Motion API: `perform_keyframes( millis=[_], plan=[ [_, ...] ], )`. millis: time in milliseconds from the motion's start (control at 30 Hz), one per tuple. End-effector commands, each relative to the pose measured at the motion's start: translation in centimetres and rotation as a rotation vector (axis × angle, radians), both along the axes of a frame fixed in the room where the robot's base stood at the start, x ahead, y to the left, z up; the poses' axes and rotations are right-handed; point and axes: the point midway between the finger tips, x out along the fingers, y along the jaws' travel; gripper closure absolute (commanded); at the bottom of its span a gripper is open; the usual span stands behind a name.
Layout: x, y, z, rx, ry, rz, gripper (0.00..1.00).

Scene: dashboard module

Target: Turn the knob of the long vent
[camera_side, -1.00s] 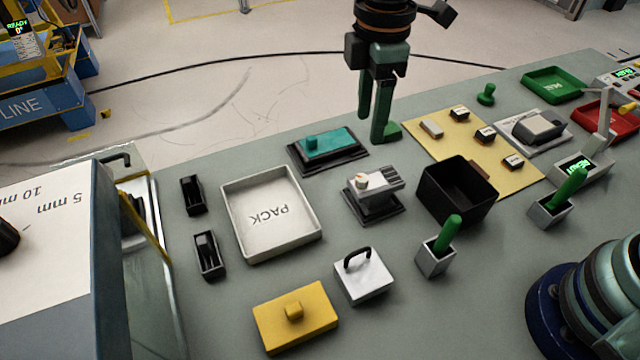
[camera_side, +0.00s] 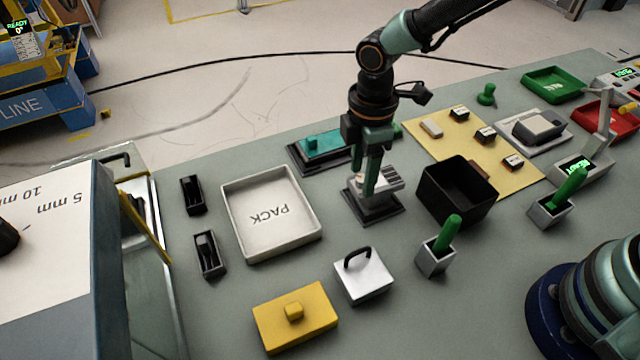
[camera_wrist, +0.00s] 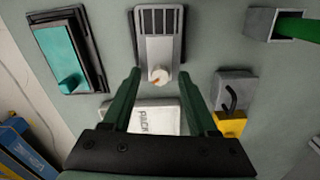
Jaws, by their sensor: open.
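The vent (camera_side: 374,211) is a grey slatted block on a dark base, at the middle of the bench in the side view. In the wrist view, the vent (camera_wrist: 159,22) is at the top centre, slats upward. Its small pale knob (camera_wrist: 158,76), with an orange mark, is at its lower end. My gripper (camera_side: 370,190) is over the vent, fingers pointing down, and hides the knob in the side view. In the wrist view, my gripper (camera_wrist: 159,74) is open, with one fingertip on each side of the knob. I cannot tell whether the fingers touch it.
A teal module (camera_side: 322,144) stands behind the vent. A black open box (camera_side: 455,205) is close on the right, and the white PACK tray (camera_side: 232,197) is on the left. A white block with a black handle (camera_side: 362,285) and a green-handled holder (camera_side: 434,262) stand in front.

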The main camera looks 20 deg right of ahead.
Motion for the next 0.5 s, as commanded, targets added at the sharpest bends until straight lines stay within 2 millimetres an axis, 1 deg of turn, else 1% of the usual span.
perform_keyframes(
  millis=[267,300,367,400,433,500],
  plan=[
    [-0.01,-0.01,-0.14,0.0,0.0,0.0,0.41],
    [-0.01,-0.01,-0.13,0.0,0.0,0.0,0.56],
    [-0.01,0.0,-0.13,0.0,0.0,0.0,0.79],
    [-0.01,0.0,-0.12,0.0,0.0,0.0,0.95],
    [-0.01,-0.01,-0.12,0.0,0.0,0.0,1.0],
    [-0.01,-0.01,-0.12,0.0,0.0,0.0,1.0]
  ],
)
